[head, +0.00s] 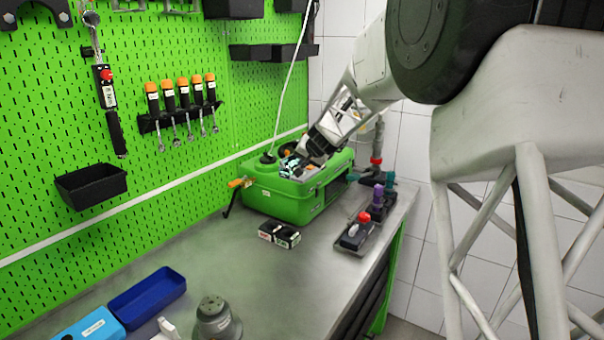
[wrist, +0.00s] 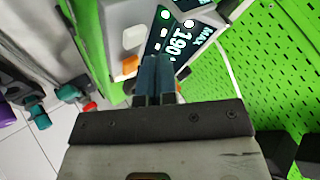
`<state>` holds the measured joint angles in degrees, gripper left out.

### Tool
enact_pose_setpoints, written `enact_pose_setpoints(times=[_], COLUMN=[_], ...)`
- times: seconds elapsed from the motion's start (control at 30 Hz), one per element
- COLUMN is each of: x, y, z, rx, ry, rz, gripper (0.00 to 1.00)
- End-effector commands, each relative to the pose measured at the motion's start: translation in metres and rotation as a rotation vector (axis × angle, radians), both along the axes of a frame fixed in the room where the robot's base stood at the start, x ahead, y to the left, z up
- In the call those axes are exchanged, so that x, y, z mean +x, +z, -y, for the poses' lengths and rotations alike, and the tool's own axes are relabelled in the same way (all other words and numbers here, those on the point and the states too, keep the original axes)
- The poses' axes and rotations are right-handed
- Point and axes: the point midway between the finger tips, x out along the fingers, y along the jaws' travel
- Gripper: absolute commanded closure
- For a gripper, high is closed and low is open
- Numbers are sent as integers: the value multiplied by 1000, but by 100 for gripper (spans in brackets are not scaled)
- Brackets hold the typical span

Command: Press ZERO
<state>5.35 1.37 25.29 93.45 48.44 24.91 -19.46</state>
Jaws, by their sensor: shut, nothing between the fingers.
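A green case-like unit (head: 285,202) stands on the bench against the pegboard. On its top is a grey panel with a dark display (head: 291,167). In the wrist view the display (wrist: 178,40) reads about "190" with "MAX" beside it, partly hidden by the fingers. An orange part (wrist: 130,65) sits on the panel to the left of the fingers. My gripper (wrist: 157,62) is shut and empty, its tips over the lower edge of the display. Contact cannot be told. In the head view my gripper (head: 298,163) is above the panel. No ZERO label is legible.
A small black box (head: 279,235) stands in front of the unit. A tray holds a device with a red knob (head: 364,217). Purple and teal fittings (head: 379,195) are at the right. A blue tray (head: 147,297) and grey part (head: 215,320) are nearer. The mid-bench is clear.

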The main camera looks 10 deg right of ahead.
Motion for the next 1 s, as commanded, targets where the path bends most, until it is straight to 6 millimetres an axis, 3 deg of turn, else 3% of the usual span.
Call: enact_pose_setpoints(times=[1.0], x=[0], y=[-9], z=[0], rx=[0], ry=[0], rz=[0], gripper=[100])
